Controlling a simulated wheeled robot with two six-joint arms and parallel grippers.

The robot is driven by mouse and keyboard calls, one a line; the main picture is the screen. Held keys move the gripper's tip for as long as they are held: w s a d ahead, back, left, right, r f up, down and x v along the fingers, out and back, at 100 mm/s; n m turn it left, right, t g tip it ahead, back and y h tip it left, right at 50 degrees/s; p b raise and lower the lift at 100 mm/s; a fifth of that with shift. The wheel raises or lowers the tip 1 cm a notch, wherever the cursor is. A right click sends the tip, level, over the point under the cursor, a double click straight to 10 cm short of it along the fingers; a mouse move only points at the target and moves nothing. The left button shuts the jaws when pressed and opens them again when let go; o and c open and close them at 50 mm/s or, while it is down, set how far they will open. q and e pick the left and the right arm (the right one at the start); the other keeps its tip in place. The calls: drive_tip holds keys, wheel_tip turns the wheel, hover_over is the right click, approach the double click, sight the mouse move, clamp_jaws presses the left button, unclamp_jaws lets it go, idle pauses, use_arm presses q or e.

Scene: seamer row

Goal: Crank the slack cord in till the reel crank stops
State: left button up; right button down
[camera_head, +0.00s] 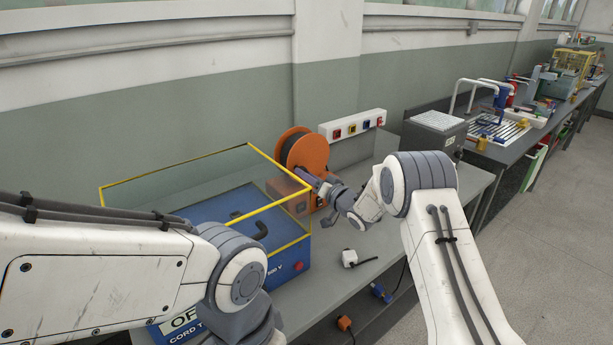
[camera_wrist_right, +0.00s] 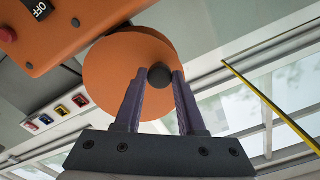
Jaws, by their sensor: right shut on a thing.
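The orange cord reel (camera_head: 309,152), with a dark drum behind its face, stands on the bench against the wall. In the right wrist view the orange reel disc (camera_wrist_right: 115,75) fills the middle, and the round dark crank knob (camera_wrist_right: 159,76) sits in front of it. My right gripper (camera_head: 325,184) is at the reel's front. Its purple fingers (camera_wrist_right: 160,88) are shut on the crank knob, one on each side. In the head view my arm and gripper cover the crank. My left arm reaches in over the bench's near end; its fingers are out of the picture.
A yellow-edged clear guard (camera_head: 178,178) over a blue unit (camera_head: 232,203) stands left of the reel. A white plug (camera_head: 349,257) lies on the bench front. A wall socket strip (camera_head: 352,125) is behind. A grey box (camera_head: 433,131) stands farther right.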

drive_tip(key=shift+s+a+m, duration=0.1)
drive_tip(key=shift+m, duration=0.2)
drive_tip(key=c, duration=0.5)
unclamp_jaws()
drive_tip(key=b+v, duration=0.1)
drive_tip(key=v, duration=0.9)
drive_tip(key=shift+s+d, duration=0.15)
drive_tip(key=shift+d, duration=0.05)
